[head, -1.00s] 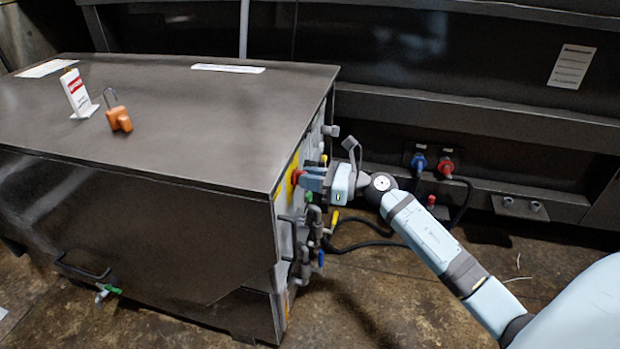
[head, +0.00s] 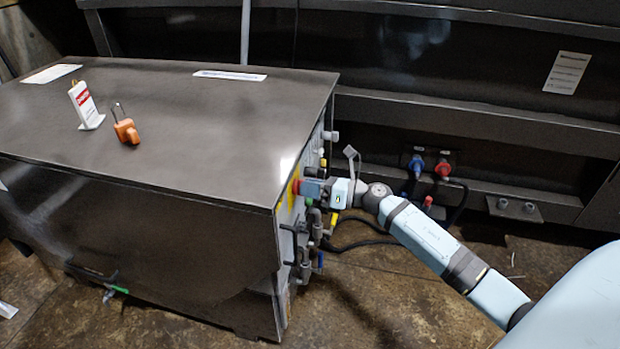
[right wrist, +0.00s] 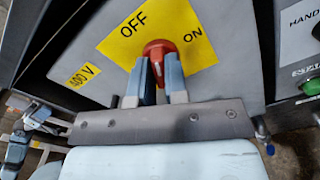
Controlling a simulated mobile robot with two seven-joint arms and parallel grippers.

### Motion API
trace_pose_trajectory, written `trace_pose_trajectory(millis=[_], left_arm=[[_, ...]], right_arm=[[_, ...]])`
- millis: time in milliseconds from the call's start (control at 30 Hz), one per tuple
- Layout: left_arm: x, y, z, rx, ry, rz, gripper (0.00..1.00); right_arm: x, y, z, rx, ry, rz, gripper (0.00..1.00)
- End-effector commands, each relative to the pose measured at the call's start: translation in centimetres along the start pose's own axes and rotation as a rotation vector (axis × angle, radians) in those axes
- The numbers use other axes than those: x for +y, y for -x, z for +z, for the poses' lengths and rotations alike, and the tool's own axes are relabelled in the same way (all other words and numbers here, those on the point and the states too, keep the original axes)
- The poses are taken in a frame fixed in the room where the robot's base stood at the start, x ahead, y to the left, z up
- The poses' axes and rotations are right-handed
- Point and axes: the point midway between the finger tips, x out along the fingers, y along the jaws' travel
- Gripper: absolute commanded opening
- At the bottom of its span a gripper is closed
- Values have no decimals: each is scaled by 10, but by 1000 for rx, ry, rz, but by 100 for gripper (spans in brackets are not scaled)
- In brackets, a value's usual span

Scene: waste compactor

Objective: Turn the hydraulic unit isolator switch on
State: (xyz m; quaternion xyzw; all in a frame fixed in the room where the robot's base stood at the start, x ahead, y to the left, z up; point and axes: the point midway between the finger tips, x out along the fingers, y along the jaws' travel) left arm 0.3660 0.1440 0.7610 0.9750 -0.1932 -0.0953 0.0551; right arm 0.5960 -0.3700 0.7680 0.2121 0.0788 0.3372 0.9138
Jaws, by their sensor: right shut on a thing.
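The isolator switch is a red knob (right wrist: 158,50) on a yellow plate (right wrist: 118,45) marked OFF and ON. In the right wrist view its top end lies between the two words; I cannot tell whether it has reached either mark. My right gripper (right wrist: 160,78) is shut on the knob, one finger on each side, and sits tilted relative to the lettering. In the head view my right gripper (head: 311,188) meets the side panel of the dark cabinet (head: 190,120), where a bit of the red knob (head: 296,187) shows. My left gripper is not in view.
Pipes and valves with a blue handle (head: 320,261) sit just below the gripper. Blue and red sockets (head: 443,167) are on the wall behind.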

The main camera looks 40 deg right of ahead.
Motion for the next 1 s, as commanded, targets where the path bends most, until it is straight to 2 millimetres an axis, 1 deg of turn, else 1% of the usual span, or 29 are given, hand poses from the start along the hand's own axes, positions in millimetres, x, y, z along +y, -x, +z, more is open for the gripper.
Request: trace_pose_trajectory(millis=[33, 267, 700, 1000], left_arm=[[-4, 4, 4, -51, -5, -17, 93], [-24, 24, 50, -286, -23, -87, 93], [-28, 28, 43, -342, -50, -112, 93], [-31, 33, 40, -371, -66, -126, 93]], right_arm=[[2, 0, 5, 2, -43, -2, 0], [1, 0, 5, 0, -263, -1, 0], [-1, 0, 4, 0, -680, -2, 0], [-2, 0, 2, -1, -926, -1, 0]])
